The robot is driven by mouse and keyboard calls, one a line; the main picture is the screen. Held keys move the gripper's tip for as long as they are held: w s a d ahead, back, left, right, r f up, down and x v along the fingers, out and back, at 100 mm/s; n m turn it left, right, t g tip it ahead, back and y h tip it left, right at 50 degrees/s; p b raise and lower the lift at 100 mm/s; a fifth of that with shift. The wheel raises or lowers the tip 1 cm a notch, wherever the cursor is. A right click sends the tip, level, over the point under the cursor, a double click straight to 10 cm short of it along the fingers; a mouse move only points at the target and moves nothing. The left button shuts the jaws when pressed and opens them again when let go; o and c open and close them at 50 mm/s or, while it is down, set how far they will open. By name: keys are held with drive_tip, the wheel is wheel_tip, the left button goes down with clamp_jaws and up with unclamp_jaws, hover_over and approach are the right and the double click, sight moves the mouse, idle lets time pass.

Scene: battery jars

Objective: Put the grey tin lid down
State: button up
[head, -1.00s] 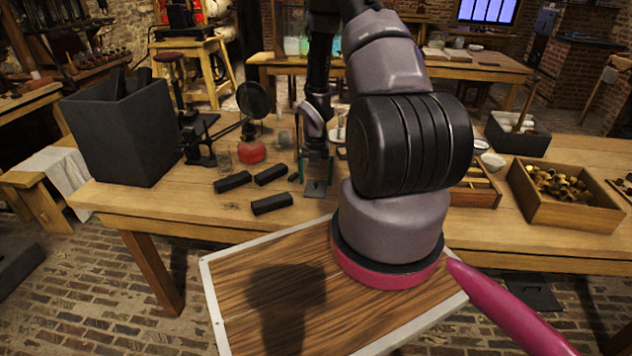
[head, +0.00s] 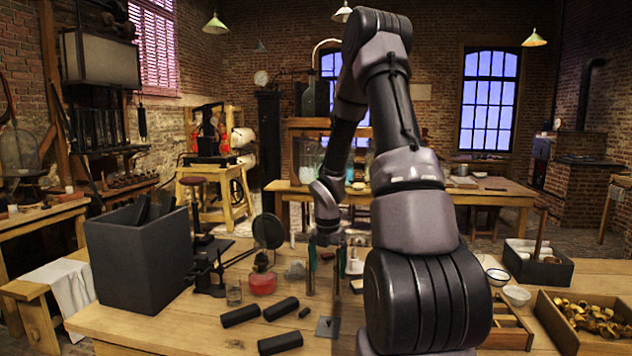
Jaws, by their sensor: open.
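A small flat grey square piece (head: 327,327), which looks like the grey tin lid, lies on the wooden table near its front, to the right of the black blocks. My gripper (head: 325,286) points down just above and behind it in the picture, with its two slim fingers apart. The gripper is open, and nothing shows between the fingers. The lid appears to lie flat and apart from the fingertips. My own arm covers the table to the right of it.
Several black blocks (head: 279,308) lie left of the lid. At right are a wooden box of brass pieces (head: 590,345), white bowls (head: 516,295) and a dark tray (head: 538,266).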

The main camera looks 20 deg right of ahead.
drive_tip(key=s+a+r+m+t, duration=0.1)
drive_tip(key=s+a+r+m, duration=0.2)
drive_tip(key=r+m, duration=0.55)
drive_tip(key=s+a+r+m+t, duration=0.25)
drive_tip(key=r+m, duration=0.35)
drive_tip(key=r, duration=0.6)
drive_tip(key=s+a+r+m+t+y, duration=0.1)
drive_tip(key=s+a+r+m, duration=0.2)
drive_tip(key=s+r+m, duration=0.3)
drive_tip(key=s+a+r+m+t+y, duration=0.1)
drive_tip(key=s+a+r+m+t, duration=0.1)
drive_tip(key=s+a+r+m, duration=0.2)
drive_tip(key=s+r+m, duration=0.3)
drive_tip(key=s+m, duration=0.1)
drive_tip(key=m, duration=0.1)
drive_tip(key=shift+s+a+y, duration=0.2)
drive_tip(key=shift+a+y, duration=0.1)
drive_tip(key=shift+d+m, duration=0.1)
drive_tip(key=shift+m, duration=0.15)
